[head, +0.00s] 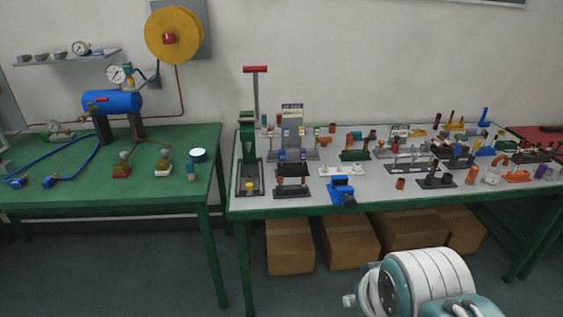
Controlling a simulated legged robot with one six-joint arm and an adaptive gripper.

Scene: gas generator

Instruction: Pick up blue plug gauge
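Several blue pieces lie on the grey-topped table (375,207), and I cannot tell at this size which one is the blue plug gauge. An upright blue piece (485,115) stands at the far right back. A small blue piece (541,170) is near the right front. A larger blue fixture (341,190) sits at the front edge. Part of my white and teal arm shows at the bottom right, in front of the table. My gripper is not in view, so its opening and any contents are hidden.
Many small fixtures crowd the grey tabletop. A green hand press (248,155) stands at its left end. Cardboard boxes (291,247) sit underneath. A green table (60,200) with a blue tank (112,102) is on the left, with a gap between the tables.

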